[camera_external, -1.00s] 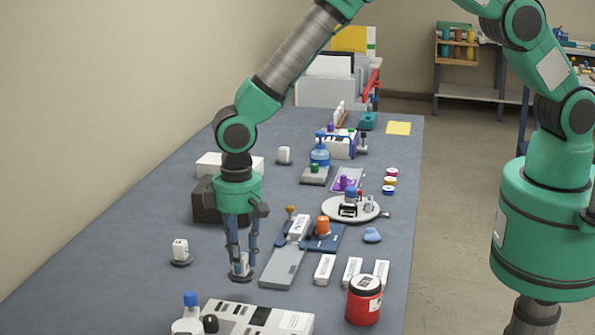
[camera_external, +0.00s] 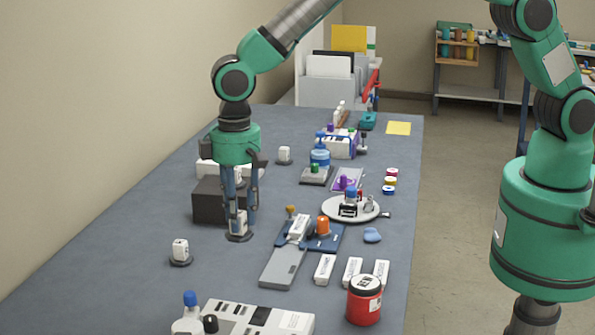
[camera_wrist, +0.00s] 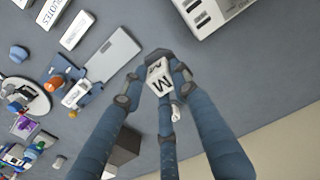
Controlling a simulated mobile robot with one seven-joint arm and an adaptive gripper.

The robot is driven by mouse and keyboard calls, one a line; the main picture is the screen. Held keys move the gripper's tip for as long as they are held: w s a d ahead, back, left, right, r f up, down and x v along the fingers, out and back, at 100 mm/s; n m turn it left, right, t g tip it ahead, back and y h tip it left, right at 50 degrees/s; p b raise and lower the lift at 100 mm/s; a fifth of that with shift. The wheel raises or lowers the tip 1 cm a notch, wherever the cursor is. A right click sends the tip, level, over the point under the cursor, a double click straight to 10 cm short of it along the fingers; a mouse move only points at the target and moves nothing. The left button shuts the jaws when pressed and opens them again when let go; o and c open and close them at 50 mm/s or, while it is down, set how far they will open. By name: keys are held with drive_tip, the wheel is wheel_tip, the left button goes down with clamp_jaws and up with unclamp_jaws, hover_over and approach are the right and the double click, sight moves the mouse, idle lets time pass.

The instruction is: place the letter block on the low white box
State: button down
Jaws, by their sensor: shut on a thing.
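The white letter block (camera_external: 238,223) has a dark round base. In the wrist view its face with a dark letter M (camera_wrist: 161,80) shows between my fingers. My gripper (camera_external: 240,222) is shut on this block and holds it upright in front of the dark box. Whether its base is clear of the table is hard to tell. The low white box (camera_external: 208,173) is at the back left, behind the dark box and partly hidden by my gripper. A small piece of it shows at the bottom of the wrist view (camera_wrist: 108,173).
The dark box (camera_external: 212,204) stands between my gripper and the white box. Other small white blocks stand at the left (camera_external: 180,251) and further back (camera_external: 284,155). A grey plate (camera_external: 284,268) and a round tray (camera_external: 366,214) lie to the right.

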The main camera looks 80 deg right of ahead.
drive_tip(key=w+d+r+p, duration=0.1)
drive_tip(key=w+d, duration=0.3)
drive_tip(key=d, duration=1.2)
drive_tip(key=w+d+p, duration=0.1)
drive_tip(key=w+d, duration=0.3)
drive_tip(key=d, duration=1.1)
drive_tip(key=s+d+p, duration=0.1)
drive_tip(key=s+d, duration=0.1)
drive_tip(key=d, duration=1.2)
drive_tip(key=s+d+p, duration=0.1)
drive_tip(key=s+d, duration=0.1)
drive_tip(key=d, duration=1.2)
wheel_tip(320, 180, down, 5)
drive_tip(key=shift+a+r, duration=0.1)
drive_tip(key=m+p, duration=0.1)
drive_tip(key=m, duration=0.7)
drive_tip(key=m+p, duration=0.1)
drive_tip(key=m, duration=0.7)
drive_tip(key=shift+s+a+m, duration=0.15)
drive_tip(key=shift+s+m, duration=0.05)
drive_tip(key=shift+m, duration=0.2)
